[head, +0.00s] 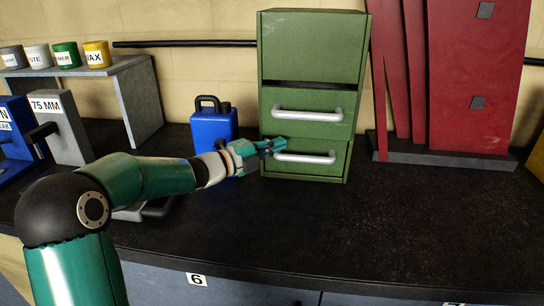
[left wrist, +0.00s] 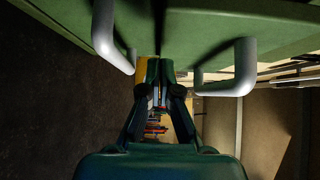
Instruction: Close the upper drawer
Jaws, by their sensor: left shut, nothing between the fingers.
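A green cabinet (head: 312,47) stands at the back of the bench with two drawers, each with a grey bar handle. The upper drawer (head: 281,122) stands slightly out, with a dark gap above its front. The lower drawer (head: 284,168) looks closed. My left gripper (head: 283,144) is shut and empty, close in front of the drawer fronts, between the upper handle (head: 309,115) and the lower handle (head: 305,158). In the left wrist view the shut fingertips (left wrist: 157,64) lie between both handles near the green fronts; contact cannot be told. My right gripper is not in view.
A blue canister (head: 212,128) stands just left of the cabinet, close behind my left wrist. Red panels (head: 470,80) stand in a rack at the right. Paint tins (head: 66,54) sit on a grey shelf at left. The bench top (head: 400,220) is clear at front right.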

